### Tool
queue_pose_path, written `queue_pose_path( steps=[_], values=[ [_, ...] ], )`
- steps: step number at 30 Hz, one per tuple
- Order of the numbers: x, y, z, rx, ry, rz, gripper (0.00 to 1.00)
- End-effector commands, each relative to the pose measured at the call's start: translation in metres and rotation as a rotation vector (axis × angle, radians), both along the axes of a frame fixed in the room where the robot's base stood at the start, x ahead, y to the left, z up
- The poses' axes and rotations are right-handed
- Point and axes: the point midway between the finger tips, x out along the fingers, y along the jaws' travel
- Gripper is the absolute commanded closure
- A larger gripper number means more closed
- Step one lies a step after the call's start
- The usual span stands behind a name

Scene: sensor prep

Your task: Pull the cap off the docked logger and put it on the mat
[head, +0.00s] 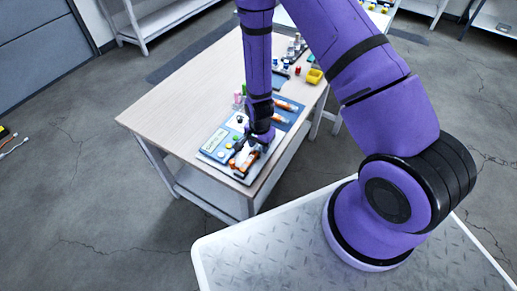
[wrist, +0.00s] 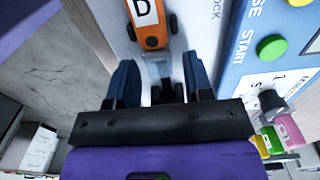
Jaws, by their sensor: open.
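An orange logger (wrist: 154,38) with a white label marked D lies at the top of the wrist view; it also shows in the head view (head: 241,160) on the near end of the table. A pale silvery piece (wrist: 158,68) extends from its near end between my fingers; I cannot tell whether this is the cap. My gripper (wrist: 160,75) is open, its blue fingers on either side of that piece, with no clear contact. In the head view my gripper (head: 246,147) hides part of the logger. A dark blue mat-like area (head: 292,113) holds other orange items.
A light blue panel (wrist: 242,75) with a green START button (wrist: 271,48) and a knob (wrist: 271,101) is close right of my gripper. Pink and green items (wrist: 289,131) stand beyond it. A yellow bin (head: 314,76) and small bottles are farther along the table (head: 185,100); its left part is bare.

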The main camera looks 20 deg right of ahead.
Motion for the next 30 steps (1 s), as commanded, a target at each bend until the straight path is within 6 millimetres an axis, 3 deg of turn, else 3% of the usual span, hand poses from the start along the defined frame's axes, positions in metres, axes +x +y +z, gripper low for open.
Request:
queue_pose_path(
  steps=[20, 25, 30],
  values=[
    [0.0, 0.0001, -0.0066, 0.0, -0.001, 0.0, 0.53],
    [0.0, 0.0001, -0.0066, 0.0, -0.001, 0.0, 0.88],
    [0.0001, 0.0001, -0.0066, 0.0, -0.001, 0.0, 0.89]
  ],
)
